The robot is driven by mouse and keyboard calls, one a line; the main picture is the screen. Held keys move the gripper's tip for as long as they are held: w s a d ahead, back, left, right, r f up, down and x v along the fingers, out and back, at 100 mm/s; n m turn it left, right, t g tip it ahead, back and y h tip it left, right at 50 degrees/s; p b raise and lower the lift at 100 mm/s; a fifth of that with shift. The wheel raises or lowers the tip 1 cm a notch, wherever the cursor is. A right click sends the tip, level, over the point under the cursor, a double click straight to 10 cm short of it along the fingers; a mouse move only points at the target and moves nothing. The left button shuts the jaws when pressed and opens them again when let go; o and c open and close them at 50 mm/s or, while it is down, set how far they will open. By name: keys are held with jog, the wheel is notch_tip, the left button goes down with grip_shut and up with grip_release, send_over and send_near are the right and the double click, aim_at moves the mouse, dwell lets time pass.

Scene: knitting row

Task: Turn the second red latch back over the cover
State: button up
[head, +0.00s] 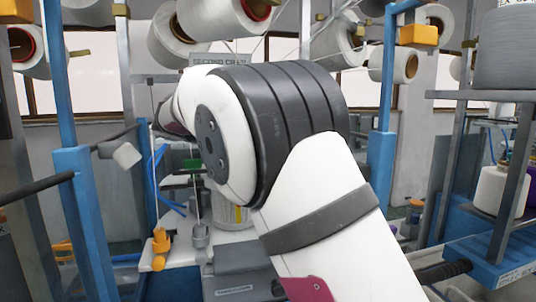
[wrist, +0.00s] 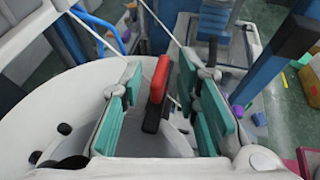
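A red latch (wrist: 158,78) with a black lower part (wrist: 152,118) shows in the wrist view. My gripper (wrist: 163,70) is open, with its teal-padded fingers on either side of the latch. I cannot make out the cover for certain. In the head view my arm hides the gripper and the latch.
A sign starting "SECOND" (head: 213,60) hangs behind my arm in the head view. Blue posts (head: 82,200) stand at both sides. White yarn cones (head: 170,35) hang above. An orange-handled part (head: 160,240) and a grey block (head: 240,257) sit low at the front.

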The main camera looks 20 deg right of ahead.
jog(key=v, duration=1.2)
jog(key=s+d+f+m+y, duration=0.4)
jog(key=s+d+m+y, duration=0.3)
jog(key=s+d, duration=0.6)
jog(key=s+f+m+t+y, duration=0.1)
jog(key=s+f+m+y, duration=0.2)
jog(key=s+f+m, duration=0.3)
jog(key=s+a+f+m+t+y, duration=0.1)
jog(key=s+f+m+y, duration=0.2)
jog(key=s+f+m, duration=0.4)
jog(key=shift+s+a+f+m+t, duration=0.25)
jog(key=shift+s+m+t, duration=0.05)
jog(key=shift+s, duration=3.45)
